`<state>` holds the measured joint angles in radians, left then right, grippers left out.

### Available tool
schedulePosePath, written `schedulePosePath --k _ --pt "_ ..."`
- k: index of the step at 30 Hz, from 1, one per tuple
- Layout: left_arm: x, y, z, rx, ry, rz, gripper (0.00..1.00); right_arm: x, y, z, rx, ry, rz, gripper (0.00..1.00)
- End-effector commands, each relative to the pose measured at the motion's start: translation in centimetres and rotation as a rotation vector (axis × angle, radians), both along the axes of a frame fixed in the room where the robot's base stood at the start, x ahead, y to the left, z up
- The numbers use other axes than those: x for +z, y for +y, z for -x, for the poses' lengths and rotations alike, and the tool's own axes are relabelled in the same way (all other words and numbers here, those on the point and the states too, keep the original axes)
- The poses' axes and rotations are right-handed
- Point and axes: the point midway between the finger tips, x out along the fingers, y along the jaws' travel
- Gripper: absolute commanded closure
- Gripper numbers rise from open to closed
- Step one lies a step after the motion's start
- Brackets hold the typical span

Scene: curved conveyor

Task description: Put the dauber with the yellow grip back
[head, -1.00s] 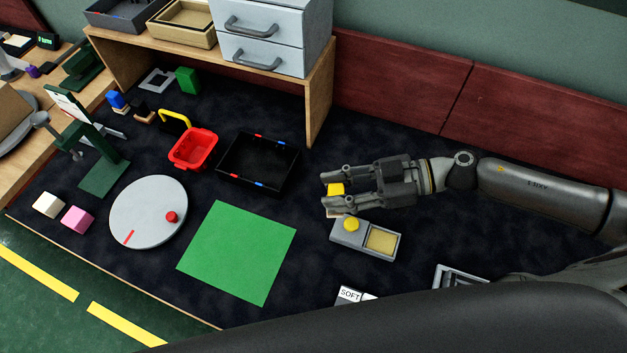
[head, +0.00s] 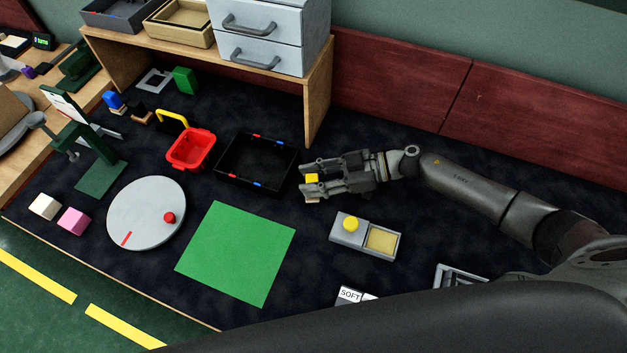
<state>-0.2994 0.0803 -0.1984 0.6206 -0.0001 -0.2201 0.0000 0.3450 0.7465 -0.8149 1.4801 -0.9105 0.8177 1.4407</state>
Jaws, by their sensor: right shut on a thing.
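My right gripper (head: 307,182) is shut on the dauber with the yellow grip (head: 312,178). Its fingers point left, just right of the black tray (head: 222,178), and only the yellow block of the dauber shows between them. The lower part of the dauber is hidden or too small to make out. Another dauber with a blue grip (head: 112,99) stands at the back left, next to a dark one (head: 140,116). My left gripper is not in view.
A grey pad box (head: 337,236) with a yellow knob and yellow pad lies below the gripper. A green mat (head: 238,250), a grey turntable (head: 140,205) and a red basket (head: 188,155) lie to the left. A wooden shelf (head: 318,95) with drawers stands behind.

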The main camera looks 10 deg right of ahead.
Motion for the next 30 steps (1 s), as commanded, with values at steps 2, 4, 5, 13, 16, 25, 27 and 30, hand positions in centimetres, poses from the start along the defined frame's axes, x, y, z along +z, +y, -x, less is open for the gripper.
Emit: schedulePosePath --k 2,4,5,13,16,25,27,30 --pt "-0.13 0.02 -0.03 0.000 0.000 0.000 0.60 -0.63 0.06 -0.01 0.000 -0.001 -0.003 0.91" --pt "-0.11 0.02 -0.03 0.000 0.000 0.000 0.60 -0.79 0.02 0.00 0.000 -0.001 -0.002 0.91" --pt "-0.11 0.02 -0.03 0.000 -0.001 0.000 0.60 -0.79 0.02 0.00 0.000 -0.001 -0.002 0.91" --pt "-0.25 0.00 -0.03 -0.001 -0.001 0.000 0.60 -1.06 0.00 -0.01 -0.001 -0.002 -0.002 0.91" --pt "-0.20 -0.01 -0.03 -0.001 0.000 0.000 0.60 -1.06 0.00 0.00 -0.001 -0.001 -0.001 0.58" --pt "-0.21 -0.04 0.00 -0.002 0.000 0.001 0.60 -1.03 -0.01 0.00 -0.001 -0.001 -0.001 0.45" --pt "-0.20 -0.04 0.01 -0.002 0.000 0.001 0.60 -1.02 0.00 0.00 -0.001 -0.001 -0.001 0.45" --pt "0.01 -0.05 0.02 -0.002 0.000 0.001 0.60 -0.59 0.00 0.00 0.000 -0.003 -0.002 0.45"
